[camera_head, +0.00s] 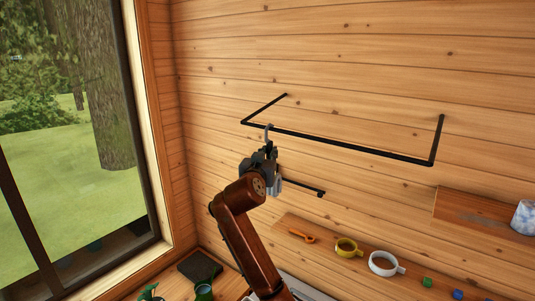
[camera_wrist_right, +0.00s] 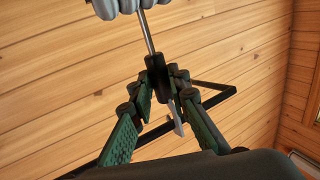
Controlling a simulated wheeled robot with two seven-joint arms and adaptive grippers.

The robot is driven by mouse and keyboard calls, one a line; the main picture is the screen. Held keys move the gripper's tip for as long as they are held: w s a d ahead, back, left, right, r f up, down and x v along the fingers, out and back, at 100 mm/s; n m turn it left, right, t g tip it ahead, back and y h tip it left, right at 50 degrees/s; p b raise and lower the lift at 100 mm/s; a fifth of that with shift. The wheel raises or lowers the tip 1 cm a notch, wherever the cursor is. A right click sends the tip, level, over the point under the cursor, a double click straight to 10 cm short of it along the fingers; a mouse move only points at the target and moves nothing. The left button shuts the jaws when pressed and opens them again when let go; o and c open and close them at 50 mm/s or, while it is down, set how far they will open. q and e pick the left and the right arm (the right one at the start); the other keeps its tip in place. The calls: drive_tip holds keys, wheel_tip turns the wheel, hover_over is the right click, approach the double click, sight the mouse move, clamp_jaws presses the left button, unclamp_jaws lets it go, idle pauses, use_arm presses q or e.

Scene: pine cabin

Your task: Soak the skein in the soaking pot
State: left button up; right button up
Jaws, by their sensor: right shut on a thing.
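My right gripper (camera_head: 265,160) is raised in front of the wall, close to the black wall rail. In the right wrist view its fingers (camera_wrist_right: 165,92) are shut on the black grip of a hanger (camera_wrist_right: 157,75). A thin metal rod runs from this grip to a pale grey, lumpy bundle (camera_wrist_right: 120,7), cut off by the top edge; it looks like the skein. In the head view a pale grey piece (camera_head: 274,186) shows just below the gripper, and a grey hook tip (camera_head: 268,130) shows above it by the rail. I cannot identify the soaking pot. My left gripper is out of view.
The black rail (camera_head: 340,143) juts from the plank wall. A shorter black bar (camera_head: 303,187) is below it. A wooden shelf (camera_head: 335,262) holds an orange tool, a yellow ring-shaped item (camera_head: 346,247) and a white one (camera_head: 383,263). A window is at left.

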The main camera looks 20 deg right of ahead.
clamp_jaws()
drive_tip(key=shift+r+p, duration=0.9)
drive_tip(key=shift+r, duration=0.3)
drive_tip(key=s+a+b, duration=0.1)
drive_tip(key=s+a, duration=0.3)
drive_tip(key=a, duration=0.1)
drive_tip(key=shift+s+a, duration=0.15)
drive_tip(key=shift+a, duration=0.1)
